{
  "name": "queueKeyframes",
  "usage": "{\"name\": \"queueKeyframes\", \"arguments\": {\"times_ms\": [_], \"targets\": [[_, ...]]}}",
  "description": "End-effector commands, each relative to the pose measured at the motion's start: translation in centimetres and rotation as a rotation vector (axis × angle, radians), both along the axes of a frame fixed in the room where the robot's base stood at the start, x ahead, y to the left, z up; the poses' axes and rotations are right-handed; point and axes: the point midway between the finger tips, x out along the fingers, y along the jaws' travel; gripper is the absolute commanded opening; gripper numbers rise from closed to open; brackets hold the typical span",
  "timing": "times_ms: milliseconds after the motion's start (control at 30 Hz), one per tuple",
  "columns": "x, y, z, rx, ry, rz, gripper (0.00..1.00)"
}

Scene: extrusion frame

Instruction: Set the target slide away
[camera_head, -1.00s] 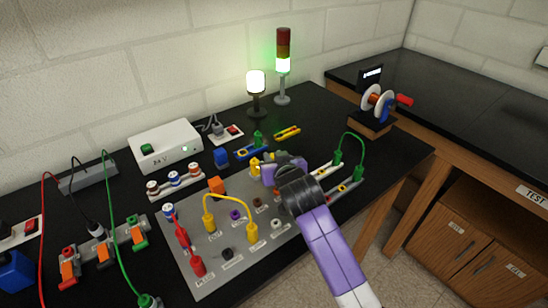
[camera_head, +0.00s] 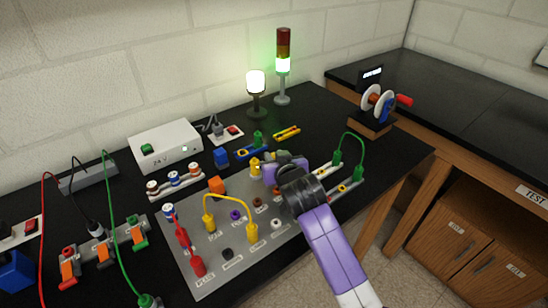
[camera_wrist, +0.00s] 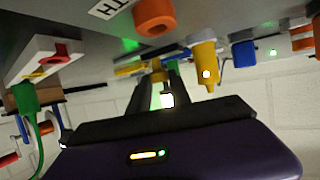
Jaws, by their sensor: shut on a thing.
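My gripper (camera_head: 272,170) is low over the right back part of the grey panel (camera_head: 205,275). In the wrist view my gripper (camera_wrist: 163,80) is shut on a small yellow piece (camera_wrist: 158,68), mostly hidden between the fingers. A yellow plug (camera_head: 255,167) stands just left of it; a yellow plug also shows in the wrist view (camera_wrist: 205,62). No piece is clearly marked as the target slide. A yellow slide-like piece (camera_head: 287,132) lies behind the panel. A blue one (camera_head: 242,154) with a green knob (camera_head: 258,139) lies left of that.
A green lead (camera_head: 356,138) arches over pale pieces right of my arm. A yellow lead (camera_head: 232,197) arches over the panel. A white box (camera_head: 165,145), lit lamp (camera_head: 256,90) and signal tower (camera_head: 283,65) stand behind.

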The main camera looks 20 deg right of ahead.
Motion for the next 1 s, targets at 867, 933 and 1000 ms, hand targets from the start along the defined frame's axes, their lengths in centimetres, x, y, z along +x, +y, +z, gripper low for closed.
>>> {"name": "queueKeyframes", "arguments": {"times_ms": [867, 933, 1000], "targets": [[1.0, -3.1, 0.0, 0.000, 0.000, -0.001, 0.47], [0.8, -3.1, 0.0, 0.001, 0.000, -0.001, 0.47], [0.5, -3.0, 0.2, 0.000, -0.001, -0.001, 0.47]]}}
